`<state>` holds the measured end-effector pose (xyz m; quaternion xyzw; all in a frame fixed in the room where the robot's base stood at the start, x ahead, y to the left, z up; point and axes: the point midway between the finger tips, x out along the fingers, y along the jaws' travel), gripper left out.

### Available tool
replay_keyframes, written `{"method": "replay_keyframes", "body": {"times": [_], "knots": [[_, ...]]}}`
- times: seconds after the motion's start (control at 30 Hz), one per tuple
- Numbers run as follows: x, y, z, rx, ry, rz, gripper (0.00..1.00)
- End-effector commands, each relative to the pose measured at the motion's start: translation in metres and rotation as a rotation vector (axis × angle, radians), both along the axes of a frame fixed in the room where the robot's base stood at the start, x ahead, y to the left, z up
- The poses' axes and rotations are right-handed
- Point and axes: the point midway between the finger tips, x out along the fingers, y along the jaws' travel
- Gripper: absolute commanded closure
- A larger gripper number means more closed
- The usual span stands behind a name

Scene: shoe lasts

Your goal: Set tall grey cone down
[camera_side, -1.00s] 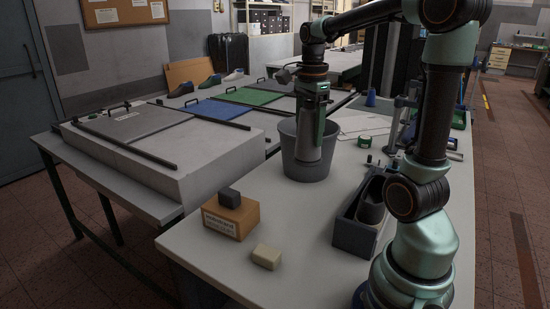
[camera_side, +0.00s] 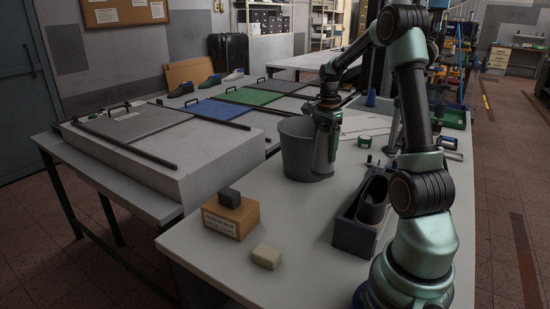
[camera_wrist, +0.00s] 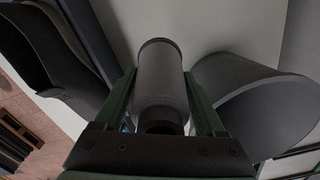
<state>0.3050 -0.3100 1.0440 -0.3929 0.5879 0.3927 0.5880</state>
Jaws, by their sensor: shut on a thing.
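The tall grey cone (camera_wrist: 160,75) is between the two fingers of my gripper (camera_wrist: 158,88) in the wrist view. In the side view my gripper (camera_side: 328,117) points down with the cone (camera_side: 322,156) below it, roughly upright. The cone is just right of the grey bucket (camera_side: 294,150), overlapping its right side in that view. In the wrist view the bucket (camera_wrist: 262,100) lies to the right of the cone, with the cone outside it. I cannot tell whether the cone's lower end touches the table.
A dark open box (camera_side: 352,236) with a dark shoe form stands at the front right of the white table (camera_side: 300,215). A wooden block (camera_side: 240,216) with a small dark block on it and a pale block (camera_side: 266,257) stand front left. Table between them and the bucket is bare.

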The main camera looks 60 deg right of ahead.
Motion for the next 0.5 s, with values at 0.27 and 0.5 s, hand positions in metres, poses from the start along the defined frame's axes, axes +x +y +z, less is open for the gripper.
{"method": "replay_keyframes", "body": {"times": [0.27,0.5], "knots": [[0.000,0.001,-0.051,0.002,0.001,0.000,1.00],[0.000,0.001,-0.072,0.002,0.001,0.000,1.00]]}}
